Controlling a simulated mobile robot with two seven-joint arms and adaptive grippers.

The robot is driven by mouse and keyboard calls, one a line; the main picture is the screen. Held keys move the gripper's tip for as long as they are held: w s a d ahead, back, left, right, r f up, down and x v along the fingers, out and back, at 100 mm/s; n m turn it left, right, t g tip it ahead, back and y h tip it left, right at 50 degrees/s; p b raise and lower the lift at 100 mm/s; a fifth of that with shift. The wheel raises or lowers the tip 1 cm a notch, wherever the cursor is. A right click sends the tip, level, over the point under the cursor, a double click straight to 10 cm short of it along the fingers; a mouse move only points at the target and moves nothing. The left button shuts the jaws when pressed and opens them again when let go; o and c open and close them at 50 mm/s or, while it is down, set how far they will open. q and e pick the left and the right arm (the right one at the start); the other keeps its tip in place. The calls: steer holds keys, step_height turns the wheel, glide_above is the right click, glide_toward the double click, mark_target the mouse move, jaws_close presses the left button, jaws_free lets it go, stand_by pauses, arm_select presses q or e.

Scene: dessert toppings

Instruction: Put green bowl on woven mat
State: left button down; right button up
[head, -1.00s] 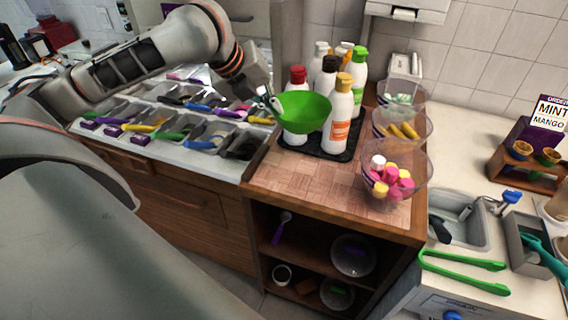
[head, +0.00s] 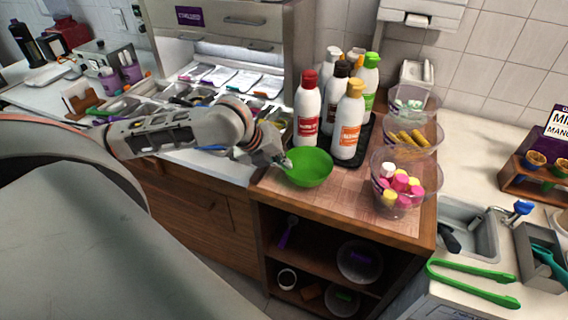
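The green bowl (head: 310,168) is upright over the left part of the light brown woven mat (head: 350,204), in front of the sauce bottles. I cannot tell if its base touches the mat. My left gripper (head: 285,163) is at the bowl's left rim and appears shut on it; the fingertips are small and partly hidden. The bowl hides the mat beneath it. My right gripper is out of view.
Several sauce bottles (head: 348,120) stand on a black tray just behind the bowl. A clear bowl of pink and yellow pieces (head: 401,187) stands to the right, with more clear bowls behind. Open shelves (head: 318,250) lie below the counter edge.

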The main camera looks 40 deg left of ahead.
arm_select(q)
steer(key=shift+f, duration=0.25)
steer(key=c, duration=2.3)
jaws_free()
steer(key=shift+s+a+r, duration=0.1)
steer(key=shift+s+r, duration=0.1)
steer(key=shift+r, duration=0.25)
steer(key=v, duration=1.1)
steer(key=shift+s, duration=0.15)
